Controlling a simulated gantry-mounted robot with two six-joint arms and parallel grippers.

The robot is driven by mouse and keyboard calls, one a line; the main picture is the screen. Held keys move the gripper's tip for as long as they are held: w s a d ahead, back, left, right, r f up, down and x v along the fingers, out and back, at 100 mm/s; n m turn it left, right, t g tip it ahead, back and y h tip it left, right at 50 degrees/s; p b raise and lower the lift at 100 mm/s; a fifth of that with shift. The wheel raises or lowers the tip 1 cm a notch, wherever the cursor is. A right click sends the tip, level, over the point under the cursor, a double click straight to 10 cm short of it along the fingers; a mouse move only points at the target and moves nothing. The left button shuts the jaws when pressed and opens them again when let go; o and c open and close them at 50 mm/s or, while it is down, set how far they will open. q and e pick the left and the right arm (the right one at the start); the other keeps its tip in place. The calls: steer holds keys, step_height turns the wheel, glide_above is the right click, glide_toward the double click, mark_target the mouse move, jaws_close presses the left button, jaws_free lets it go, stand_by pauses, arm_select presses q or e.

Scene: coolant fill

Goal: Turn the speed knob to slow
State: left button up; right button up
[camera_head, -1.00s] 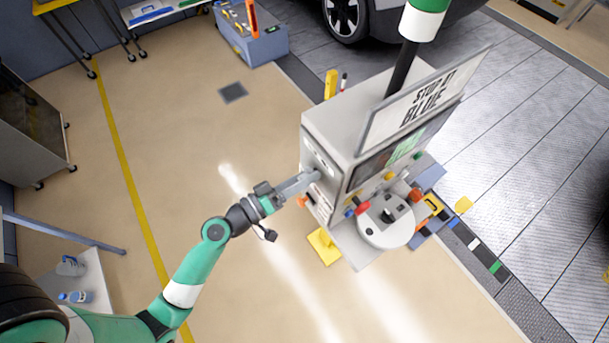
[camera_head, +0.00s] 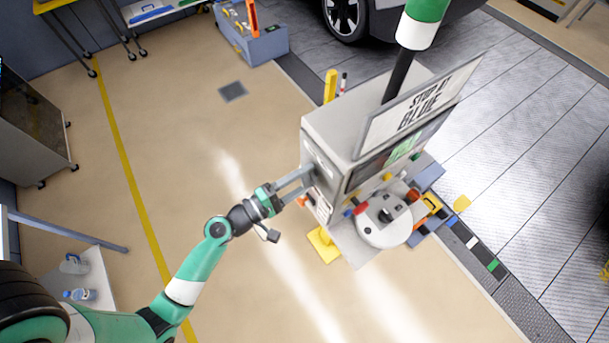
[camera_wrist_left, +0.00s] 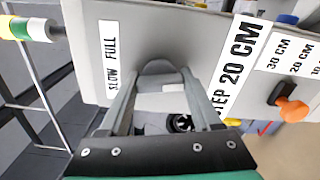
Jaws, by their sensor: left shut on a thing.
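The grey cabinet (camera_head: 335,125) stands on the floor in the head view. My left gripper (camera_head: 308,178) reaches its left side face. In the left wrist view, the fingers (camera_wrist_left: 157,80) close on the sides of a rounded grey speed knob (camera_wrist_left: 157,68). The knob sits on a pale panel beside a "SLOW FULL" label (camera_wrist_left: 110,55). Its pointer cannot be made out, so its setting is unclear. The knob is hidden by the fingers in the head view. My right gripper is not in view.
An orange-handled switch (camera_wrist_left: 290,105) sits right of the "STEP 20 CM" label (camera_wrist_left: 238,65). The "STOP AT BLUE" sign (camera_head: 420,105) tops the cabinet. A round white disc (camera_head: 384,222) is on its front shelf. The floor left of the cabinet is clear.

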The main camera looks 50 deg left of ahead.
arm_select(q)
steer(key=n+p, duration=0.1)
steer(key=n, duration=0.5)
steer(key=shift+n+p, duration=0.3)
steer(key=shift+p, duration=0.1)
stand_by(0.3)
steer(key=o, duration=1.4)
steer(key=s, duration=0.3)
steer(key=s+b, duration=0.1)
steer(key=s, duration=0.3)
steer(key=s+a, duration=0.1)
steer(key=s, duration=0.3)
steer(key=shift+s, duration=0.25)
